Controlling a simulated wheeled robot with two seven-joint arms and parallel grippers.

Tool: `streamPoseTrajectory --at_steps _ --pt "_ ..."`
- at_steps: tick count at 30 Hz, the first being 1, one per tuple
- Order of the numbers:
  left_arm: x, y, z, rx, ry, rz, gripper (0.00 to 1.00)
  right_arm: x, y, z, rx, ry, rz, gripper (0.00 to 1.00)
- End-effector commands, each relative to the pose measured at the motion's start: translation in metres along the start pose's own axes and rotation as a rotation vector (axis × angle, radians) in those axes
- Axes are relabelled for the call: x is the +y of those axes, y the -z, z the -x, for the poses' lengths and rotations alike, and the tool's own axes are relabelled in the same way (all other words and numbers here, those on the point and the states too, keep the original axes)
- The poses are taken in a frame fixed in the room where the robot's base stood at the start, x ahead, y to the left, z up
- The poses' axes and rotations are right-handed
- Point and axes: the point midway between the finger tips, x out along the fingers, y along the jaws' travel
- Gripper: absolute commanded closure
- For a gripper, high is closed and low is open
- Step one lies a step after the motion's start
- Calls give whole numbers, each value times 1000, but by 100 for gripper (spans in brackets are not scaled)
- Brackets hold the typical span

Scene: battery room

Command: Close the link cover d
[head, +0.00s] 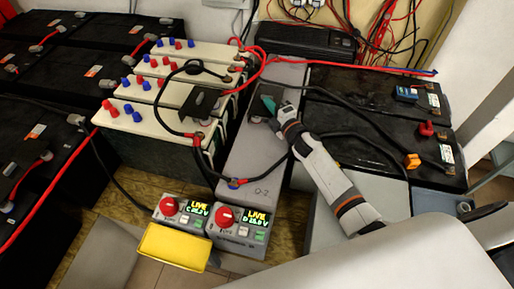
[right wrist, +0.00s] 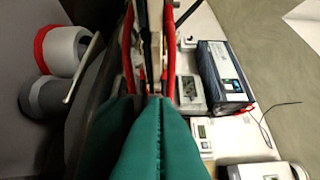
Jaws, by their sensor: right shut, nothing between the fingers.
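A similar dark cover (head: 201,102) stands tilted over the cream batteries to the left. My right gripper (head: 269,104) is at the right edge of the plate on the grey case, its teal fingers shut and empty. Whether they touch it is unclear. The shut fingers also fill the right wrist view (right wrist: 152,100). My left gripper is out of view.
Two control boxes with red knobs and "LIVE" displays (head: 182,212) (head: 237,229) stand in front, beside a yellow block (head: 175,247). Black cables (head: 335,136) and red cables (head: 350,66) cross the batteries. Black batteries (head: 360,115) stand to the right.

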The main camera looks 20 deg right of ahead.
Motion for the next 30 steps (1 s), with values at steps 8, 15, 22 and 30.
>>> streamPoseTrajectory --at_steps 8,15,22,30 --pt "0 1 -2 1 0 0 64 -2 7 -6 4 1 2 100" --pt "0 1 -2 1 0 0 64 -4 9 -6 7 5 4 100" --pt "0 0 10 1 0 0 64 -34 9 -5 5 11 10 100" --pt "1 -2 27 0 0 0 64 -83 4 -3 -3 5 5 100"
